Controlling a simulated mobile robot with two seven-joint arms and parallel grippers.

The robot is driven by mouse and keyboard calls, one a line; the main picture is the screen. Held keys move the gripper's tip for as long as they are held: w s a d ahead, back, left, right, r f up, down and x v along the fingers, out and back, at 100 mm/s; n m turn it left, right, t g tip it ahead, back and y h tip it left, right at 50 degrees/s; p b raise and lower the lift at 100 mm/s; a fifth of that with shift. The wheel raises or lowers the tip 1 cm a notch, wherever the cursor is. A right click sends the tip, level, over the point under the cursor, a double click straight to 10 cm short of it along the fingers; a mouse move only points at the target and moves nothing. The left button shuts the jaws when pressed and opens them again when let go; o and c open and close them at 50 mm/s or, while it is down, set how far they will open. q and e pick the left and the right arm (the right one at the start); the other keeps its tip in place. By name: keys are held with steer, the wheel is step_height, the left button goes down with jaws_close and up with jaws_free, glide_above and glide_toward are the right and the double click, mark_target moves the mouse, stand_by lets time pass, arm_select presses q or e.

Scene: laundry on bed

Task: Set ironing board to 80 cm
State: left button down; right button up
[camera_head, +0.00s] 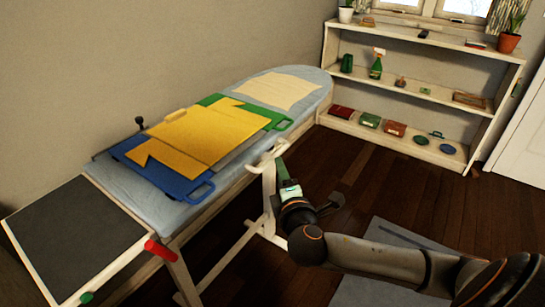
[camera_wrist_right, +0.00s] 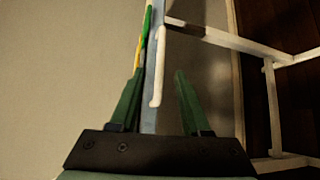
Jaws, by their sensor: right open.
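The ironing board (camera_head: 112,183) has a light blue cover and pale legs (camera_head: 234,254). It stands along the wall, and its height cannot be read. A white handle (camera_head: 266,156) sticks out from its near long side. My right gripper (camera_head: 281,167) is just beside this handle and open. In the right wrist view the white handle (camera_wrist_right: 157,80) shows between the two spread green fingers of my right gripper (camera_wrist_right: 160,86), and contact cannot be told. A red grip (camera_head: 160,250) and a green knob (camera_head: 86,297) are at the board's near left end. My left gripper is not in view.
Yellow, green and blue folding panels (camera_head: 195,136) and a cream cloth (camera_head: 284,89) lie on the board. A dark pad (camera_head: 75,235) is at its left end. A white shelf (camera_head: 412,95) with small items stands at the back right. A grey mat (camera_head: 385,280) lies on the wooden floor.

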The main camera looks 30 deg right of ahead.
mark_target(275, 153)
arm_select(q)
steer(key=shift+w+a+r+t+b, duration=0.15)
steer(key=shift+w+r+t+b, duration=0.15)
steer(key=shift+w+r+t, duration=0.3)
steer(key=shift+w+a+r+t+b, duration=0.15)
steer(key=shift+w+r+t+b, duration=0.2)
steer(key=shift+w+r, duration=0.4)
arm_select(e)
steer(key=shift+x, duration=4.4)
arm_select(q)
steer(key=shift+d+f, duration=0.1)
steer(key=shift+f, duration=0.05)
arm_select(e)
jaws_close()
steer(key=shift+f, duration=0.1)
